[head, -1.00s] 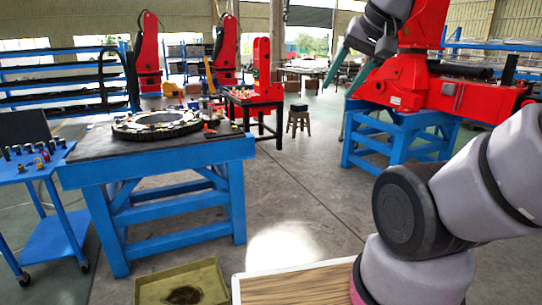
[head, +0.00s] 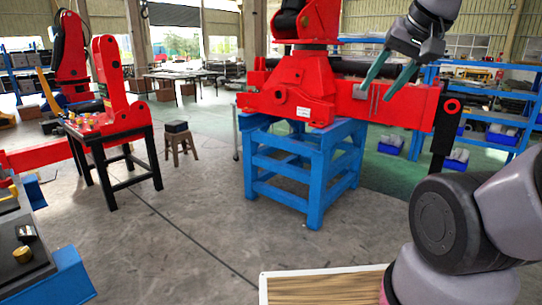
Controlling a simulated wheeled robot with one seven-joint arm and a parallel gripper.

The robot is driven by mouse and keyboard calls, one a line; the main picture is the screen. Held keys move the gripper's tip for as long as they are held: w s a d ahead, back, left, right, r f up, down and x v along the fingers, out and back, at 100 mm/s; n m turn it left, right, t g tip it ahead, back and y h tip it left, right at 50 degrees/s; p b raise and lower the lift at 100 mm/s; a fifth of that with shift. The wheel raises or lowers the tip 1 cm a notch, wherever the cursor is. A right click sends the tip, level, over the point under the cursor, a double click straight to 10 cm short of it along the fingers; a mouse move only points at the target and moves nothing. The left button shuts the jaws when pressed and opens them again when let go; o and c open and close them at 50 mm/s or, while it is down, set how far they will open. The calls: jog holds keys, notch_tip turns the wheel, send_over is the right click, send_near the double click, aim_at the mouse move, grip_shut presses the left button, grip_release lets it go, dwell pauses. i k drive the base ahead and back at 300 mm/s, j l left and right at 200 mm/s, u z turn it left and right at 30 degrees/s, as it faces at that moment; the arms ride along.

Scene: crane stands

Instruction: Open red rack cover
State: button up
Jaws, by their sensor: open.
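My gripper (head: 376,95) is at the upper right of the head view, pointing down, with its two teal fingers apart and nothing between them. Behind it in the picture is a large red machine (head: 290,92) on a blue stand (head: 318,172). The fingers overlap its long red beam (head: 412,105) in the picture; I cannot tell whether they touch it. I cannot make out a separate rack cover, or a lid or handle that I can name as one.
A black table (head: 128,160) with red crane parts stands at the left, and a stool (head: 179,145) is near it. Blue shelves (head: 500,115) with bins stand at the right back. A wood-topped board (head: 325,287) is in front. The concrete floor between is free.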

aim_at(290, 76)
jog(key=i+l, duration=0.15)
jog(key=i, duration=0.4)
jog(key=i+l, duration=0.15)
jog(key=i, duration=0.4)
jog(key=i+l, duration=0.15)
jog(key=i, duration=0.45)
jog(key=i+l, duration=0.15)
jog(key=i, duration=0.4)
jog(key=i+l, duration=0.15)
jog(key=i, duration=0.15)
jog(key=i+l+u, duration=0.1)
jog(key=i, duration=0.25)
jog(key=i+l, duration=0.15)
jog(key=i, duration=0.75)
